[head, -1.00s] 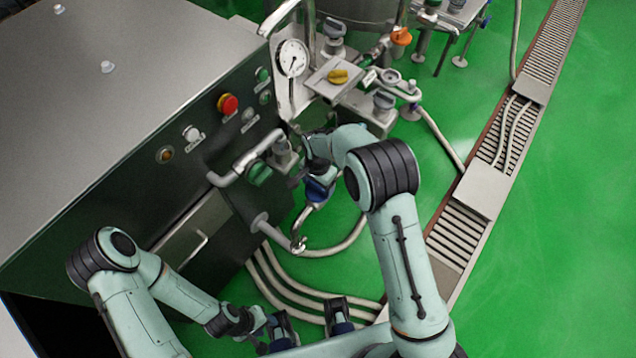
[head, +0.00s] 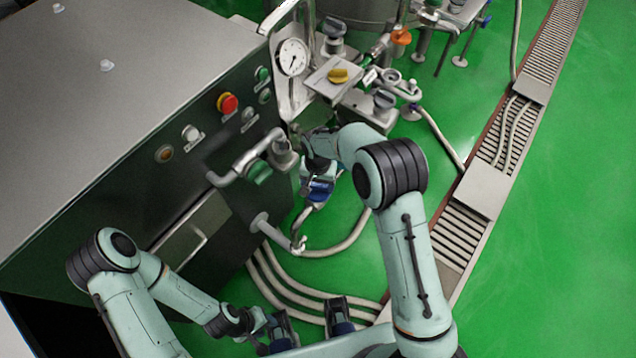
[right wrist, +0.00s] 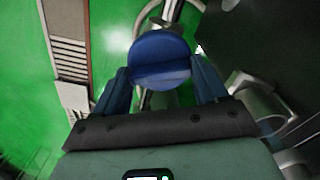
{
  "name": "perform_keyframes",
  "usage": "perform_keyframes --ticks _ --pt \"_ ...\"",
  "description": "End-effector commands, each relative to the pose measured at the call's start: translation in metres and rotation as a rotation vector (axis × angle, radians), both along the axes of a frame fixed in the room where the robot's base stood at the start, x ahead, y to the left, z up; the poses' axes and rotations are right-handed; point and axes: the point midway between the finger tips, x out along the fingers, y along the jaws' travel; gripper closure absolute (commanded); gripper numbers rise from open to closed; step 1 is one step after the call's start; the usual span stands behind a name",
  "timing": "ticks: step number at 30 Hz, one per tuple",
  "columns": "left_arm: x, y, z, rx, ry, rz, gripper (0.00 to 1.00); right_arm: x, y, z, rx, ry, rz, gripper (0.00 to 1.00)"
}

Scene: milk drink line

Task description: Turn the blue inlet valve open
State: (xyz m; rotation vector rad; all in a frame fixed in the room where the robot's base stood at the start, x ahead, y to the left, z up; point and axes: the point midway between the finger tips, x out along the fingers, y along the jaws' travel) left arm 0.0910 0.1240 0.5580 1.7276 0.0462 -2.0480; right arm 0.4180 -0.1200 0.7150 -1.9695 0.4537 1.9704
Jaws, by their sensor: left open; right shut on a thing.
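The blue inlet valve shows in the right wrist view as a round blue knob (right wrist: 160,48) with a ridge across its face. My right gripper (right wrist: 160,72) has one blue finger on each side of the knob and is shut on it. In the head view my right gripper (head: 318,186) is at the pipework beside the dark cabinet, and my wrist partly hides the valve. How far the valve is turned I cannot tell. My left gripper (head: 311,326) is open and empty at the bottom of the head view, away from the valve.
A green-handled valve (head: 259,173) on a steel pipe sits just left of my right gripper. The dark cabinet (head: 150,200) stands left. A gauge (head: 293,57) and a yellow knob (head: 338,76) are above. Hoses (head: 290,291) run over the green floor; a drain grate (head: 455,235) lies right.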

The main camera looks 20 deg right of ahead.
Motion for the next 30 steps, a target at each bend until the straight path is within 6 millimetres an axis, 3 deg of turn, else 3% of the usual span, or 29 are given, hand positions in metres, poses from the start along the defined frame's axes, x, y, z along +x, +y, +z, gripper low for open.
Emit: perform_keyframes --ticks 30 --pt "-0.0017 0.0000 -0.0054 0.000 0.002 0.000 0.57 0.0005 -0.0005 0.0010 0.000 -0.001 0.925 0.58"
